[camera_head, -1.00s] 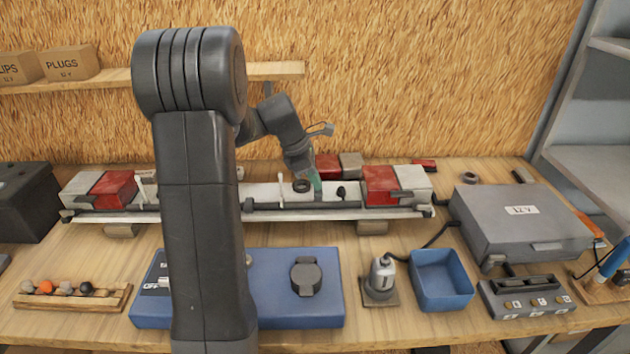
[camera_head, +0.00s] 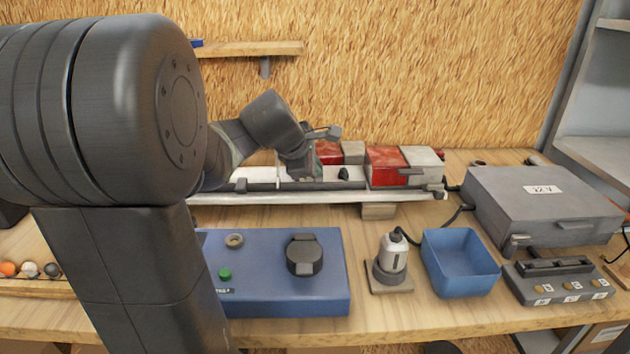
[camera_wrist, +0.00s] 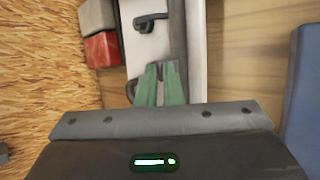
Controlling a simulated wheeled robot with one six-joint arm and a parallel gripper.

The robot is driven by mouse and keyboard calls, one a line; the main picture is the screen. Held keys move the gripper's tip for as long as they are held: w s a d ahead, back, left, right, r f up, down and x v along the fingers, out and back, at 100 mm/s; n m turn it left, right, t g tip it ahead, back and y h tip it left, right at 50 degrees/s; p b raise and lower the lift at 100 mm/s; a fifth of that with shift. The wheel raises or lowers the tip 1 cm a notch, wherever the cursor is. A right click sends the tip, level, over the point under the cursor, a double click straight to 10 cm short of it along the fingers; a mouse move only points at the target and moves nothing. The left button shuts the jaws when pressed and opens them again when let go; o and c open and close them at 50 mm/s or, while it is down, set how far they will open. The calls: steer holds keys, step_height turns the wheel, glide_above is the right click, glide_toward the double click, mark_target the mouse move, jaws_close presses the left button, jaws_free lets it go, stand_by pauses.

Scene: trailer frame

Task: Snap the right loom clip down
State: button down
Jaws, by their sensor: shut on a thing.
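The trailer frame's white rail (camera_wrist: 140,55) runs up the wrist view, with a dark loom (camera_wrist: 178,40) along its right side. My gripper (camera_wrist: 162,70) is over the rail beside the loom, its green fingers close together. They are shut on a small dark part at their tips; I cannot tell whether it is a loom clip. A black hooked part (camera_wrist: 150,22), possibly a clip, sits on the rail beyond the fingertips. It also shows in the head view (camera_head: 343,173), right of my gripper. My arm hides the rail's left portion there, and the fingertips are unclear.
Red and white lamp blocks (camera_head: 388,166) stand at the rail's right end. Red and grey blocks (camera_head: 352,152) are behind the rail. A blue panel (camera_head: 270,290), a bottle-like tool (camera_head: 393,255), a blue bin (camera_head: 460,260) and a grey case (camera_head: 540,205) stand in front and to the right.

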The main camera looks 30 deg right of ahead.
mark_target(322, 182)
steer(key=shift+s+a+f+m+t+h+b, duration=0.2)
steer(key=shift+s+f+t+h+b, duration=0.3)
steer(key=shift+b, duration=1.65)
steer(key=shift+s+a+f+m+t+h+b, duration=0.1)
steer(key=shift+s+a+f+t+h+b, duration=0.35)
steer(key=shift+b, duration=1.7)
steer(key=t+b, duration=0.1)
steer(key=b, duration=0.4)
steer(key=f+t+h+b, duration=0.1)
steer(key=b, duration=0.4)
steer(key=shift+s+f+m+t, duration=0.25)
steer(key=shift+s+m, duration=0.15)
steer(key=h+b, duration=0.1)
steer(key=b, duration=0.3)
steer(key=shift+s+a+f+t+b, duration=0.15)
steer(key=shift+t+b, duration=0.2)
steer(key=shift+t, duration=0.05)
steer(key=shift+s+m+t+b, duration=0.1)
steer(key=shift+m+t+b, duration=0.2)
steer(key=shift+b, duration=0.55)
steer(key=shift+h, duration=0.25)
steer(key=c, duration=1.6)
jaws_free()
steer(key=shift+r, duration=0.25)
step_height(322, 182, up, 10)
steer(key=p, duration=0.6)
steer(key=shift+f, duration=0.1)
